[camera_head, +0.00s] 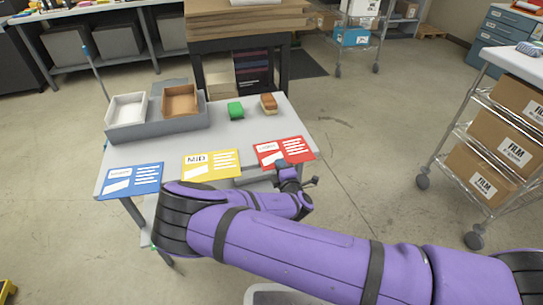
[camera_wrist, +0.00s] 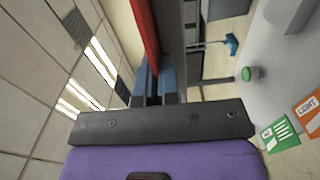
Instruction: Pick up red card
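The red card (camera_head: 285,151) lies at the right front corner of the grey table in the head view, with white text lines on it. My gripper (camera_head: 291,177) is at the card's front edge, its dark tip overlapping that edge. In the wrist view my gripper (camera_wrist: 155,88) shows two short fingers close together, with a dark gap between them. A red strip (camera_wrist: 147,35), which looks like the card seen nearly edge-on, runs down to the fingers. Whether the fingers touch it is not clear.
A wire rack (camera_head: 480,150) with cartons stands right. Floor between is clear.

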